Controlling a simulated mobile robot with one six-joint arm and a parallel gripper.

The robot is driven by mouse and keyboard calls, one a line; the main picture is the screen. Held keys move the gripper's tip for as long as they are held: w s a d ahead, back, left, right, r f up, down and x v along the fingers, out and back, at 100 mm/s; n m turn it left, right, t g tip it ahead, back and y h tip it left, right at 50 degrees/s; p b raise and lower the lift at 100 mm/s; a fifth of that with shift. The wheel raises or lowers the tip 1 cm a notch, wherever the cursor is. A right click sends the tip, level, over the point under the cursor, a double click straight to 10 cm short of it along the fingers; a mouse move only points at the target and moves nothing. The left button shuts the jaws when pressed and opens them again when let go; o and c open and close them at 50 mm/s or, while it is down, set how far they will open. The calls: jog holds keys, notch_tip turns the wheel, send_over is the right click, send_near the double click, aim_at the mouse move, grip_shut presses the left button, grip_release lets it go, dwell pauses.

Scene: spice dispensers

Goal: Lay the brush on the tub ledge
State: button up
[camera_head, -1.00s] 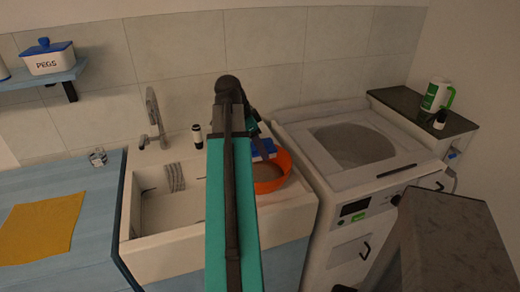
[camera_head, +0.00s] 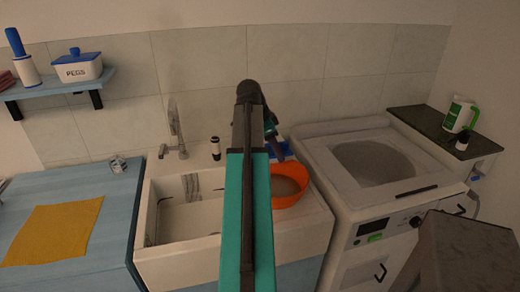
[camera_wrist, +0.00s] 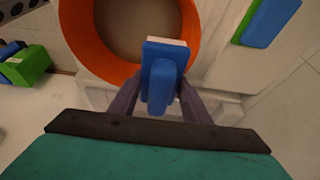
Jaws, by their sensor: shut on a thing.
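My gripper (camera_wrist: 160,95) is shut on the blue brush (camera_wrist: 162,68), which has a pale edge at its far end. In the wrist view the brush overlaps the near rim of the orange tub (camera_wrist: 190,45); I cannot tell whether they touch. In the head view the orange tub (camera_head: 290,198) stands at the right end of the white sink (camera_head: 305,235), whose pale ledge (camera_wrist: 230,75) shows beside the tub in the wrist view. My arm hides much of the gripper in the head view.
A blue and green block (camera_wrist: 268,20) lies right of the tub in the wrist view. A dark-capped bottle (camera_head: 215,148) stands behind the sink by the tap (camera_head: 175,130). The washing machine (camera_head: 375,165) is on the right. A yellow cloth (camera_head: 55,232) lies on the blue counter.

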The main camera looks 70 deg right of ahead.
jog(key=w+d+p, duration=0.3)
jog(key=d, duration=0.6)
jog(key=w+d+p, duration=0.3)
jog(key=d, duration=0.6)
jog(key=shift+w+d+p, duration=0.15)
jog(key=shift+w+p, duration=0.15)
jog(key=shift+w, duration=0.05)
jog(key=shift+f, duration=0.2)
jog(key=shift+f+p, duration=1)
jog(key=shift+f, duration=2.05)
jog(key=shift+f+p, duration=0.7)
jog(key=shift+f, duration=1.2)
jog(key=shift+f, duration=0.15)
